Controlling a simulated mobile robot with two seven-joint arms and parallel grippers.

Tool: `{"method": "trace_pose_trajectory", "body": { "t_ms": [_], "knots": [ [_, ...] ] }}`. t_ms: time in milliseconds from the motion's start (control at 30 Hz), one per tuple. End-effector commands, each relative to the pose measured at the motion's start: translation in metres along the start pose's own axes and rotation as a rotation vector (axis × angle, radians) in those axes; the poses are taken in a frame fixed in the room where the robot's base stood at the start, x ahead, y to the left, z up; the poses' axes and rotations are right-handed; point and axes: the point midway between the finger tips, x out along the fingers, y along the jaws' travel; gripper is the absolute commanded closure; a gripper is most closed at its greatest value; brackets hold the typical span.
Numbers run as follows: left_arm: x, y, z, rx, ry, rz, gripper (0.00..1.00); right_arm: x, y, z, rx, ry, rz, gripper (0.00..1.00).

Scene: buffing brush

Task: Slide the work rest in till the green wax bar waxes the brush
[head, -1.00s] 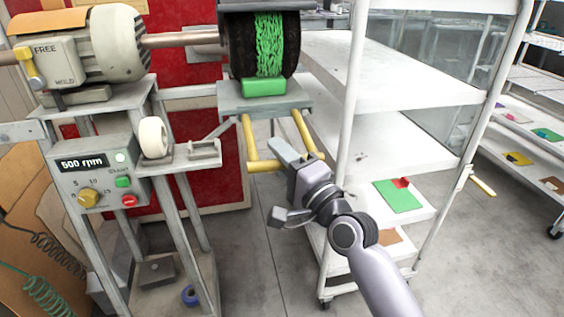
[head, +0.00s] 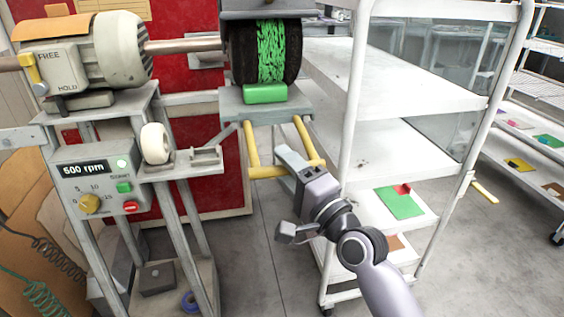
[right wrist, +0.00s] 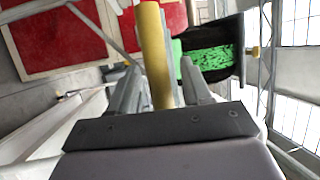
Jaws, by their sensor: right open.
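The work rest (head: 240,106) is a grey plate below the dark round brush (head: 240,62). The green wax bar (head: 265,94) lies on it, just under the brush; I cannot tell whether they touch. A green band runs down the brush face, also seen in the right wrist view (right wrist: 208,58). A yellow U-shaped handle (head: 251,145) comes forward from the rest. My right gripper (head: 287,166) is open at the handle's crossbar. In the right wrist view the yellow bar (right wrist: 154,50) stands between its two fingers, with no clear grip on it. My left gripper is out of view.
A grey motor (head: 110,50) with a shaft stands at the left. Its control box (head: 110,185) reads 500 rpm. A white shelf cart (head: 400,150) stands close to the right of my right arm. Bare floor (head: 255,280) lies below the gripper.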

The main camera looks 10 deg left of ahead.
Motion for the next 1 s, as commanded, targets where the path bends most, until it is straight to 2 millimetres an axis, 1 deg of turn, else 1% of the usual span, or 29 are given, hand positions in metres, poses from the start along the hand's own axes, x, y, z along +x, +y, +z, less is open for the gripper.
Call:
{"method": "trace_pose_trajectory", "body": {
  "t_ms": [33, 200, 400, 567, 1000],
  "knots": [
    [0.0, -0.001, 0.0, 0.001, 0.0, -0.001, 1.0, -0.008, 0.001, 0.0, 0.0, 0.001, 0.002, 0.52],
    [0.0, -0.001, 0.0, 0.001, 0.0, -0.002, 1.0, -0.032, 0.001, -0.001, -0.001, 0.001, 0.002, 0.52],
    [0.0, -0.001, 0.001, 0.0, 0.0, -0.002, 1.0, -0.05, 0.0, -0.001, -0.001, 0.001, 0.001, 0.52],
    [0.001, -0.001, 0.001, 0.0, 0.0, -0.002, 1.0, -0.055, 0.0, 0.0, 0.0, 0.0, 0.001, 0.52],
    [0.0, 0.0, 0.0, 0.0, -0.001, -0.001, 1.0, -0.054, 0.0, 0.0, -0.001, 0.0, 0.001, 0.52]
  ]
}}
